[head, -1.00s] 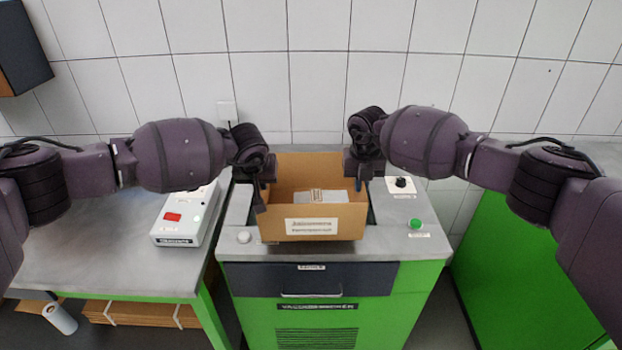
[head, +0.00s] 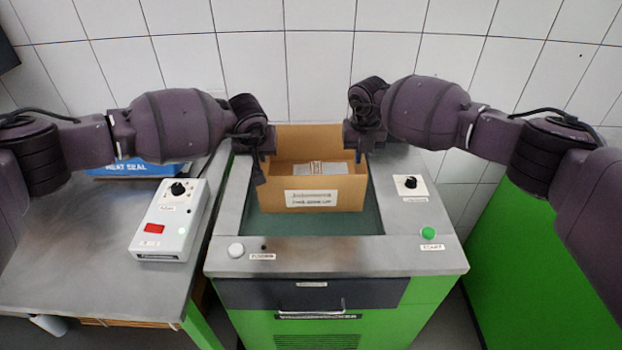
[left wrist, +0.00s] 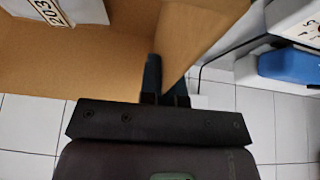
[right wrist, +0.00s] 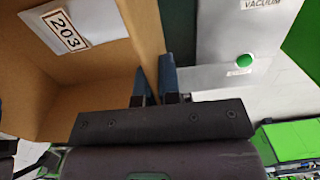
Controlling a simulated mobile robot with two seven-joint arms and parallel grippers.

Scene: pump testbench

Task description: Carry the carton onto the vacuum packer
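The open brown carton (head: 325,193) is over the recessed chamber of the vacuum packer (head: 400,258), roughly upright, with a grey item (head: 307,168) bearing a label inside. I cannot tell whether its bottom touches the chamber floor (head: 300,223). My left gripper (head: 261,170) is shut on the carton's left wall; the left wrist view shows that wall (left wrist: 190,35) between the fingers. My right gripper (head: 362,160) is shut on the right wall; the right wrist view shows that wall (right wrist: 142,35) between the fingers. The carton's underside is hidden.
A side table on the left holds a white control box (head: 168,222) with a red display and a blue heat sealer (head: 135,170). The packer top has a white button (head: 236,250), a black knob (head: 410,182) and a green start button (head: 428,232). A tiled wall stands behind.

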